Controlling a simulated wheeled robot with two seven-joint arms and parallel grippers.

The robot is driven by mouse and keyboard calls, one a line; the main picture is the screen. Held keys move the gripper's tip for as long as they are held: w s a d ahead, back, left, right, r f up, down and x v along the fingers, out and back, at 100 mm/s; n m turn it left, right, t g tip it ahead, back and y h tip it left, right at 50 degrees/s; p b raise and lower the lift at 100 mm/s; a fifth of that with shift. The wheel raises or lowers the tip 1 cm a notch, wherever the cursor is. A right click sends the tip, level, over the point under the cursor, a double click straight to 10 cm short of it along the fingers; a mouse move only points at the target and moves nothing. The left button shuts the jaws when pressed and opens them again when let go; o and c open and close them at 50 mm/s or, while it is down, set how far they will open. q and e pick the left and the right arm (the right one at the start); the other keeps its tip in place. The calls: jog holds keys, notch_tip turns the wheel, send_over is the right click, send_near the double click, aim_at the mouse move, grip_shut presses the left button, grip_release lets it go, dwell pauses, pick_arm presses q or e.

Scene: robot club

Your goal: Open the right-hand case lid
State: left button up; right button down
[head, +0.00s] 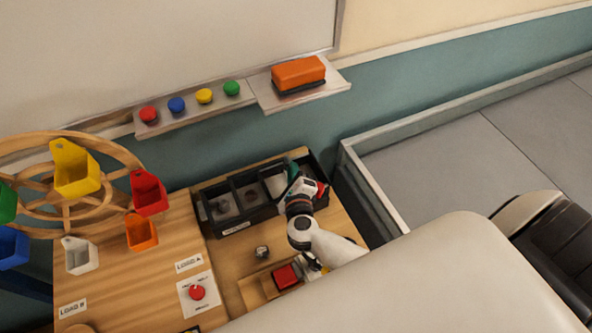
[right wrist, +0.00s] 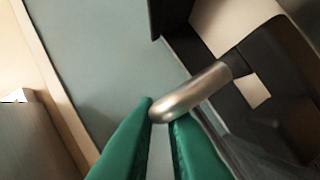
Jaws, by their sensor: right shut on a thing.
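The black case (head: 238,226) stands at the back of the wooden table, with several compartments and a white label on its front. My right gripper (head: 293,170) is at the case's right-hand end. Its green fingers, seen in the right wrist view (right wrist: 162,122), are shut on a rounded silver handle (right wrist: 195,92) that joins a dark part of the case (right wrist: 268,60). My wrist and hand hide much of the right-hand compartment and lid, so how far the lid stands open is unclear. My left gripper is not in view.
A wooden wheel with coloured buckets (head: 75,170) stands at the left. A whiteboard tray (head: 190,115) with coloured magnets and an orange eraser (head: 298,73) are on the wall behind.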

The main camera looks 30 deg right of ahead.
aim_at(270, 191)
jog(key=a, duration=0.7)
jog(key=shift+w, duration=0.2)
jog(key=shift+d, duration=0.1)
jog(key=c, duration=1.8)
grip_release()
jog(key=shift+b+v, duration=1.45)
jog(key=shift+v, duration=4.6)
